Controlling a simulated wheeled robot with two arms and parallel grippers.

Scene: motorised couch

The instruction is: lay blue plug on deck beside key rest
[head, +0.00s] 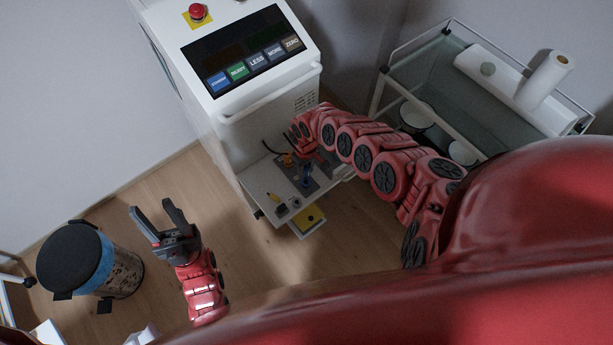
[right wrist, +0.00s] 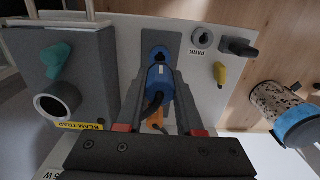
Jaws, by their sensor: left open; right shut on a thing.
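The blue plug (right wrist: 160,82) is between the fingers of my right gripper (right wrist: 160,76), which is shut on it. Its far end meets the dark grey panel (right wrist: 149,38) on the white deck; I cannot tell whether it is seated in a socket. A black cable runs from the plug. The blue plug also shows in the head view (head: 306,181). On the deck (right wrist: 205,105), a grey ring marked PARK (right wrist: 203,38) and a yellow key-like piece (right wrist: 220,73) stand beside the panel; I cannot tell which is the key rest. My left gripper (head: 158,212) is open and empty, away from the deck.
A grey BEAM TRAP box (right wrist: 88,75) with a teal knob stands beside the panel. An orange connector (head: 287,159) and a black block (right wrist: 240,47) are close by. The control console (head: 245,60) rises behind the deck. A bin (head: 122,275) and a trolley (head: 460,90) stand apart.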

